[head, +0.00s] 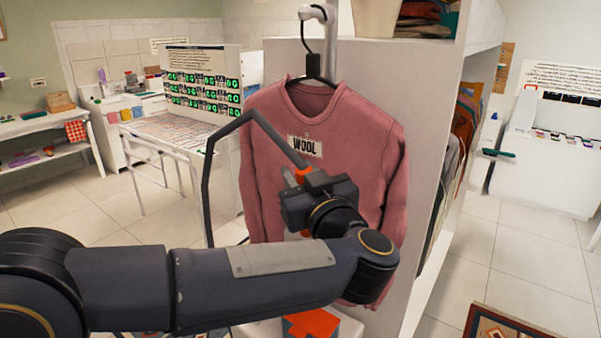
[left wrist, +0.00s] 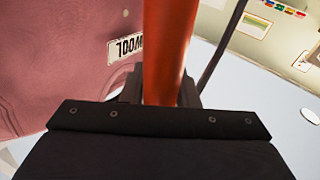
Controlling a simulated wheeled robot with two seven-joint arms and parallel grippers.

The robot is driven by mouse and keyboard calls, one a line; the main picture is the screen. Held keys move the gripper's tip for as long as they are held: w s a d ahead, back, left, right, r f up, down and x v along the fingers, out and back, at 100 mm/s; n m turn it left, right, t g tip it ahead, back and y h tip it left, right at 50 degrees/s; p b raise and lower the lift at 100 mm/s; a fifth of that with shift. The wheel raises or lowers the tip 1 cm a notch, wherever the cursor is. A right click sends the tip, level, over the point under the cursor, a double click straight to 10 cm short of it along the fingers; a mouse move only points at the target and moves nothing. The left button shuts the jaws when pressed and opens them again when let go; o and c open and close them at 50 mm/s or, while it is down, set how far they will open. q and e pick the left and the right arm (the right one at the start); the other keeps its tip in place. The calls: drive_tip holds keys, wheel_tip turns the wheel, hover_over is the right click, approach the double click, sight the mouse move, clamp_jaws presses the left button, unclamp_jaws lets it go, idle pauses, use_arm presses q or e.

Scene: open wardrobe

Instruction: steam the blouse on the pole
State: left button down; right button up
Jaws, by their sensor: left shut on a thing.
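A pink long-sleeved top (head: 345,135) with a white "WOOL" tag (head: 305,147) hangs on a dark hanger from a pale pole (head: 331,50). In the left wrist view the top (left wrist: 55,60) fills the left side. My left gripper (head: 303,182) is in front of the top's chest, below the tag. It is shut on an orange-red handle (left wrist: 170,50), joined to a dark hose (head: 253,115) that loops up and down to the left. The gripper and arm hide part of the top's lower front. I cannot tell whether the handle touches the cloth. My right gripper is not in view.
An orange-topped white unit (head: 312,325) stands on the floor below the top. The wardrobe side panel (head: 425,130) is close on the right, with clothes (head: 463,130) inside. A white table (head: 165,130) stands back left. Tiled floor is open at right; a patterned rug lies bottom right.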

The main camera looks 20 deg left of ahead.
use_arm(q)
drive_tip(key=shift+f+b, duration=1.1)
drive_tip(key=shift+f, duration=0.7)
drive_tip(key=shift+a+r, duration=0.1)
drive_tip(key=shift+a, duration=0.05)
drive_tip(key=w+a+p, duration=0.1)
drive_tip(key=w+a, duration=0.3)
drive_tip(key=a, duration=0.6)
drive_tip(key=shift+a+p, duration=0.3)
drive_tip(key=shift+a, duration=0.1)
idle(1.1)
drive_tip(key=shift+a, duration=0.1)
idle(0.8)
